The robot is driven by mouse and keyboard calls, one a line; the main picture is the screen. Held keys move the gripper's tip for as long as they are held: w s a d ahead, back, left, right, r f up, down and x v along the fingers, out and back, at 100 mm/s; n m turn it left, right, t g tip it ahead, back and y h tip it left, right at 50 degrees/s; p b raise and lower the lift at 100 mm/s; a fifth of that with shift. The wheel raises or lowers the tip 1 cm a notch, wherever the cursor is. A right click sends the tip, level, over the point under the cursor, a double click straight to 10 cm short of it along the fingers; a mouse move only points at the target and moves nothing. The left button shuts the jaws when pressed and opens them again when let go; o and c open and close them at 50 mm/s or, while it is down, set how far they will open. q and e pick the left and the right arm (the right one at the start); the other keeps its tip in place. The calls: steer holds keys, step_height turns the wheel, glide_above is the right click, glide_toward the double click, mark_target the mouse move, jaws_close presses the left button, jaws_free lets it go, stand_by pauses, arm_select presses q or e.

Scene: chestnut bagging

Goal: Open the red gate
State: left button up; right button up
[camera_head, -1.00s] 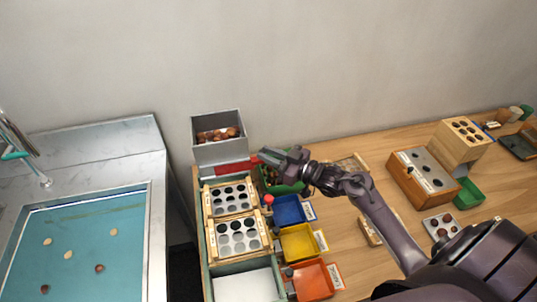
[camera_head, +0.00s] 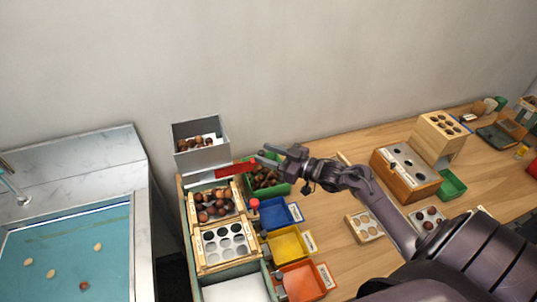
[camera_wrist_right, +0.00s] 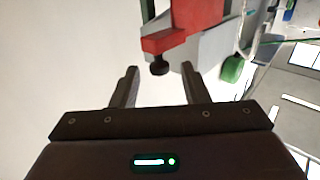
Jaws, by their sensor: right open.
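The red gate (camera_head: 232,169) is a flat red piece below the front of the grey hopper (camera_head: 203,157) and sticks out to its right. Several chestnuts (camera_head: 196,142) are in the hopper, and several more lie on the upper holed tray (camera_head: 192,213) below it. My right gripper (camera_head: 262,155) is open at the right end of the gate. In the right wrist view, the red gate (camera_wrist_right: 192,18) has a dark knob (camera_wrist_right: 160,66) just ahead of and between my open fingers (camera_wrist_right: 162,84). My left gripper is out of view.
A green bin (camera_head: 281,188) with brown contents sits under my right gripper. Blue (camera_head: 280,214), yellow (camera_head: 286,243) and orange (camera_head: 302,282) bins stand right of the lower holed tray (camera_head: 203,266). A wooden block (camera_head: 440,136) stands further right on the table.

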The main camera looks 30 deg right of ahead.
steer(key=b+v, duration=0.2)
steer(key=v, duration=0.5)
steer(key=shift+s+d, duration=0.25)
steer(key=shift+s, duration=0.05)
steer(key=shift+r, duration=0.1)
stand_by(0.7)
